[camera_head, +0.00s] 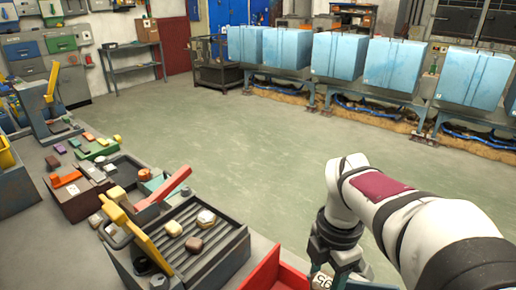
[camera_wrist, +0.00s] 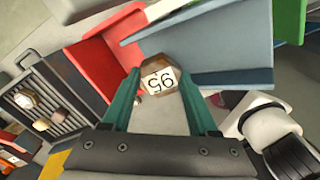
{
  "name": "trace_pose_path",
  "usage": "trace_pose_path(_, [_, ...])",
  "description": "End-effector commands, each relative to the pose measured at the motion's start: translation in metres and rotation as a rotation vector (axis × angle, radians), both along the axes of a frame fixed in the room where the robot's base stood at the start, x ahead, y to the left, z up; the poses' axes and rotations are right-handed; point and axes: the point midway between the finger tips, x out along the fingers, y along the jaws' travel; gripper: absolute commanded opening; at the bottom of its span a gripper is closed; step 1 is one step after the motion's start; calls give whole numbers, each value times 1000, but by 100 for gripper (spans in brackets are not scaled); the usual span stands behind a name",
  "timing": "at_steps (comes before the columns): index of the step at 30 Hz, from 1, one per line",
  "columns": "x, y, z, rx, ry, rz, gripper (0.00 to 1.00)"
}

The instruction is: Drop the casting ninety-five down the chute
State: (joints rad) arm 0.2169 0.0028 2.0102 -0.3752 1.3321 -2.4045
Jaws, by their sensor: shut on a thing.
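My gripper (camera_wrist: 159,76) is shut on the casting ninety-five (camera_wrist: 158,84), a small brown-edged block with a white label reading 95, held between the two green fingers. In the head view the casting (camera_head: 322,281) shows at the bottom edge below my wrist. In the wrist view a red chute or bin (camera_wrist: 98,62) lies left of the casting and a blue-grey one (camera_wrist: 205,48) lies above and right of it. The red one (camera_head: 268,274) also shows in the head view, left of my gripper. I cannot tell how high the casting is above them.
A dark slatted tray (camera_head: 222,240) with several castings stands left of the red chute; it also shows in the wrist view (camera_wrist: 62,78). A green panel (camera_wrist: 289,20) lies at the upper right. Small parts crowd the left bench. The floor behind is clear.

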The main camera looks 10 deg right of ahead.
Motion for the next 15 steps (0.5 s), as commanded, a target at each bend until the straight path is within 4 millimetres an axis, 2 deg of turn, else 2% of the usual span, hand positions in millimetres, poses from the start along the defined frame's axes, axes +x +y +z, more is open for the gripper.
trace_pose_path(6, [0,0,-22,1,1,0,2])
trace_pose_path(14, [0,0,-24,0,-1,0,2])
trace_pose_path(15, [0,0,-24,0,-1,0,62])
